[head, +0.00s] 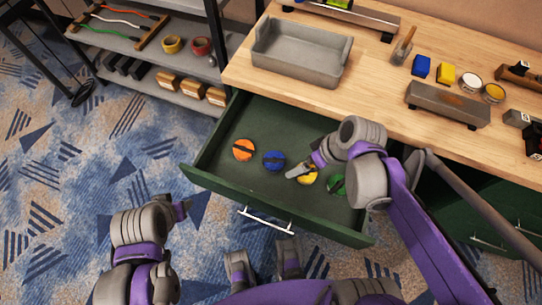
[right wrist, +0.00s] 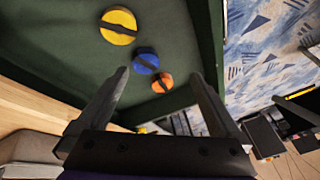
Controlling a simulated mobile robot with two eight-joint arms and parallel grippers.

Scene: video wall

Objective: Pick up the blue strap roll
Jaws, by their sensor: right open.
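The blue strap roll (head: 274,161), a short disc with a dark band across it, lies in the open green drawer (head: 210,182), between an orange roll (head: 243,150) and a yellow roll (head: 307,177). My right gripper (head: 299,171) is over the drawer at the yellow roll, right of the blue one. In the right wrist view its jaws (right wrist: 160,75) are open and empty; the blue roll (right wrist: 146,62) and orange roll (right wrist: 162,83) show between the fingers, beyond the tips. My left gripper (head: 182,209) is outside the drawer at lower left; its opening is unclear.
A green roll (head: 337,184) lies in the drawer, partly behind my right arm. The wooden worktop (head: 380,85) above holds a grey tray (head: 300,55), blue and yellow blocks and tins. A grey shelf (head: 150,65) stands at left.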

